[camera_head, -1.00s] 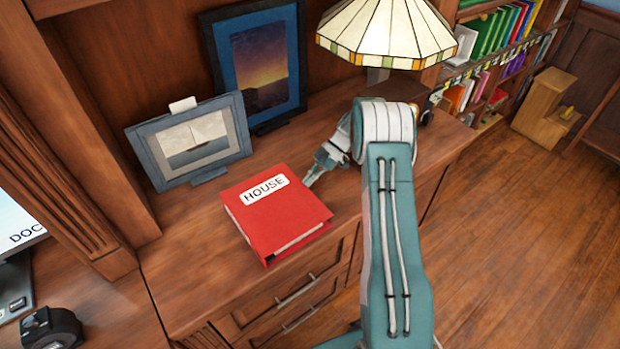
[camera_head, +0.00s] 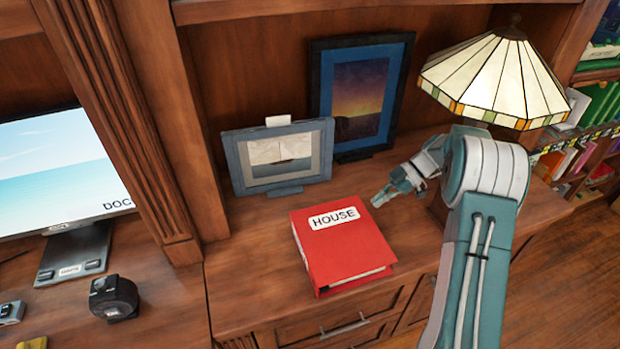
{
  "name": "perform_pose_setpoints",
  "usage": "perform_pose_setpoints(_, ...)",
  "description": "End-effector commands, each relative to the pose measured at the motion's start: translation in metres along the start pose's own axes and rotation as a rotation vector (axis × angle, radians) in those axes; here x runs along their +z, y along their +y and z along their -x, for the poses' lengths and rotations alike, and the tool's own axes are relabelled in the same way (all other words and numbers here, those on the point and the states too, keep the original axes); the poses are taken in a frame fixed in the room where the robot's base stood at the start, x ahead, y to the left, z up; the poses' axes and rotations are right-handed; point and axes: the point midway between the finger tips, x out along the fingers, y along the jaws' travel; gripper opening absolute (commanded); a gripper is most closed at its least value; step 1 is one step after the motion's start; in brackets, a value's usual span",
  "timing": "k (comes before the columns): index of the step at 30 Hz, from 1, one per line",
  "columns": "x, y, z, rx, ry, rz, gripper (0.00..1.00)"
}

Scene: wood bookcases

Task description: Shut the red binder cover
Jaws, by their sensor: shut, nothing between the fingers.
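The red binder (camera_head: 345,257) lies flat on the wooden desk top, its cover down and a white "HOUSE" label on it. White page edges show along its front side. My gripper (camera_head: 376,203) is shut and empty, to the right of the binder's upper right corner. It is apart from the binder, in the space between it and the lamp.
A framed boat picture (camera_head: 278,158) and a blue-framed sunset picture (camera_head: 361,96) stand behind the binder. A stained-glass lamp (camera_head: 497,81) stands at the right, close behind my arm. A monitor (camera_head: 62,172) and a black tape measure (camera_head: 114,298) are at the left.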

Motion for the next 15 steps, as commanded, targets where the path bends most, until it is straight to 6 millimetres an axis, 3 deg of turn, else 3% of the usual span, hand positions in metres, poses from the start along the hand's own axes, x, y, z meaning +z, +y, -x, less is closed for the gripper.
perform_pose_setpoints(15, -0.090, 0.000, 0.005, 0.001, -0.001, 0.004, 0.00)
